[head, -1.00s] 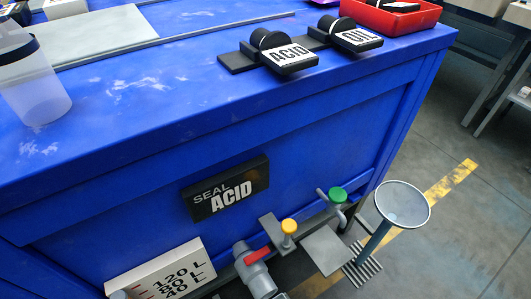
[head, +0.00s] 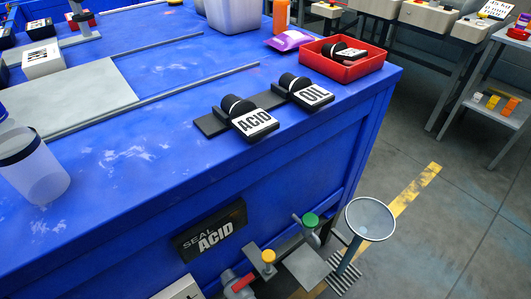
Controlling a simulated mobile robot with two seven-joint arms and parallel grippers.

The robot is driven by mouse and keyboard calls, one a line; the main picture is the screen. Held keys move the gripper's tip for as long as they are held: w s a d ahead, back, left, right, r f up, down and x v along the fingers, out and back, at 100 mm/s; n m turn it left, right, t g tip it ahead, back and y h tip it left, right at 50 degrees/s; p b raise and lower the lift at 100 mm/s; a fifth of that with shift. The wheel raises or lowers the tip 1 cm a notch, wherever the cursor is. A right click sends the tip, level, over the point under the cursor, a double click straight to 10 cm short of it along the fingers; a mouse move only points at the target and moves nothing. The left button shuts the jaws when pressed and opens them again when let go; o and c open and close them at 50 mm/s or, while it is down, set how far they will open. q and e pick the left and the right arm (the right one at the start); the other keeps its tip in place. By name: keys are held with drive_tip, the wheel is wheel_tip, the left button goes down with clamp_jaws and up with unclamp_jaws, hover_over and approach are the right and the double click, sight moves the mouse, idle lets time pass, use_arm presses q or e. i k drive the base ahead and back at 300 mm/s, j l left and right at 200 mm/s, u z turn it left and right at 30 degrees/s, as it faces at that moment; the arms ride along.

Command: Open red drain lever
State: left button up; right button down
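The red drain lever (head: 242,282) is low at the bottom of the head view, on a grey pipe fitting (head: 230,279) at the front of the blue bench. The bottom edge of the picture cuts off the fitting below it. A yellow knob (head: 268,257) and a green knob (head: 310,220) stand on the pipework to its right. Neither of my grippers is in view.
The blue bench (head: 130,210) fills the left and middle. A round grey dish on a post (head: 370,219) stands right of the pipework. Open floor lies at the right.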

sight(254, 274)
drive_tip(key=k+l, duration=0.1)
drive_tip(key=l, duration=0.55)
drive_tip(key=k+l, duration=0.1)
drive_tip(key=l, duration=0.5)
drive_tip(key=i+u, duration=0.05)
